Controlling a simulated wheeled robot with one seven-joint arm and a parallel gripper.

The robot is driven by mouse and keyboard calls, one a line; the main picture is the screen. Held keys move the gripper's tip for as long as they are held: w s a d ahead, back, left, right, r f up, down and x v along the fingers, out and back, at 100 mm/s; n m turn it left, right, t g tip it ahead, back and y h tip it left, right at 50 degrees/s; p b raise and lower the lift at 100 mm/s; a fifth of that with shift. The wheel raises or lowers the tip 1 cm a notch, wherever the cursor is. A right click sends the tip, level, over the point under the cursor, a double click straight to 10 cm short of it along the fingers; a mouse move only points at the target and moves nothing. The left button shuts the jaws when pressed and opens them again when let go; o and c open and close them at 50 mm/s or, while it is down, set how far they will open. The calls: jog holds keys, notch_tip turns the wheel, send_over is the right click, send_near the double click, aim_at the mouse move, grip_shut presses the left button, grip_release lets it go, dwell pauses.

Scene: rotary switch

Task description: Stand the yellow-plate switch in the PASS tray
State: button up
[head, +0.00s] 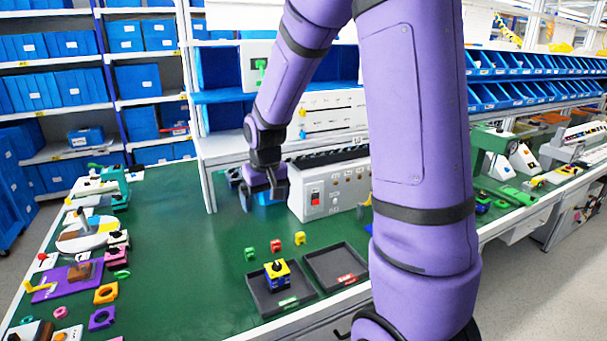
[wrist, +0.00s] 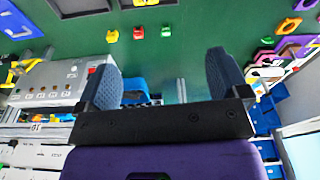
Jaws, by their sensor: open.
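The yellow-plate switch (head: 277,274) is a blue block with a yellow plate and a black knob. In the head view it appears to stand upright in the left dark tray (head: 262,304), which has a green label; the label's words are too small to read.
A second dark tray (head: 330,262) with a red label is empty beside it. Small green (head: 250,253), red (head: 276,246) and yellow (head: 299,238) pieces lie behind the trays. A grey control box (head: 330,193) stands behind; fixtures line the left edge.

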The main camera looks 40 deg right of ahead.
jog(key=s+a+r+n+t, duration=0.1)
jog(key=s+a+r, duration=0.3)
jog(key=s+r, duration=0.4)
jog(key=s+a+r+n+t, duration=0.1)
jog(key=s+a+r, duration=0.3)
jog(key=s+r, duration=0.5)
jog(key=s+t, duration=0.1)
jog(key=s, duration=0.5)
jog(key=shift+a+r+t, duration=0.15)
jog(key=shift+t, duration=0.15)
